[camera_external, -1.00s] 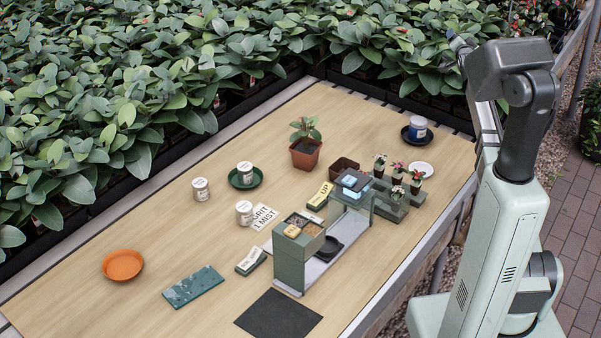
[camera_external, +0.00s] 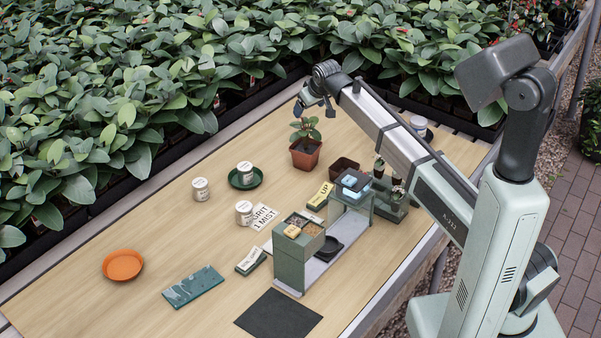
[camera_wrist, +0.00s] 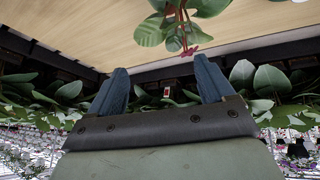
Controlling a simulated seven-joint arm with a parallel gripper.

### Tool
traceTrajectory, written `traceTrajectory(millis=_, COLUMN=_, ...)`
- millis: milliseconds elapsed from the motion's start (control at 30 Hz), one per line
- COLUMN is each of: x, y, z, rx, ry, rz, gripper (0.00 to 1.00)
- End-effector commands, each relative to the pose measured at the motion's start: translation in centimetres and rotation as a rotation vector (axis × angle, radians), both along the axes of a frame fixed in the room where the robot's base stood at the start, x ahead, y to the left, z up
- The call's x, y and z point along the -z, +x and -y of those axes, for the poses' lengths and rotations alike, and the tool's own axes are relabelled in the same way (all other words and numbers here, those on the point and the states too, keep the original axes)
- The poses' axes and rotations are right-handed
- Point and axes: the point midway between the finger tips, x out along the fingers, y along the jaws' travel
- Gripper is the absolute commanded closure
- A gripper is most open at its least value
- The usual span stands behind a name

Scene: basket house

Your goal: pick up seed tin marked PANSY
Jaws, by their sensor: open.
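Three small white tins stand on the left half of the wooden bench in the external view: one far left (camera_external: 200,189), one on a green saucer (camera_external: 245,168), and one nearer the front (camera_external: 244,208). Their labels are too small to read, so I cannot tell which is marked PANSY. My gripper (camera_external: 313,109) is above the potted plant, well away from the white tins. In the wrist view my gripper (camera_wrist: 165,80) has its fingers apart with nothing between them.
A leafy plant in a terracotta pot (camera_external: 306,153) stands just below my gripper. A green stand with trays (camera_external: 292,262), an orange dish (camera_external: 122,265), a teal slab (camera_external: 193,287) and a dark mat (camera_external: 278,315) occupy the front. Bare wood lies around the left tins.

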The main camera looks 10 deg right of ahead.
Motion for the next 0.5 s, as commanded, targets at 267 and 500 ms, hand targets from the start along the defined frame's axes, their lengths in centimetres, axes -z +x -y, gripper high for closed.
traceTrajectory(millis=267, x=2.2, y=-10.4, z=-11.9, rx=-0.402, ry=-0.196, rz=-0.192, gripper=0.18)
traceTrajectory(millis=500, x=3.1, y=-19.8, z=-18.9, rx=-0.742, ry=-0.339, rz=-0.337, gripper=0.18)
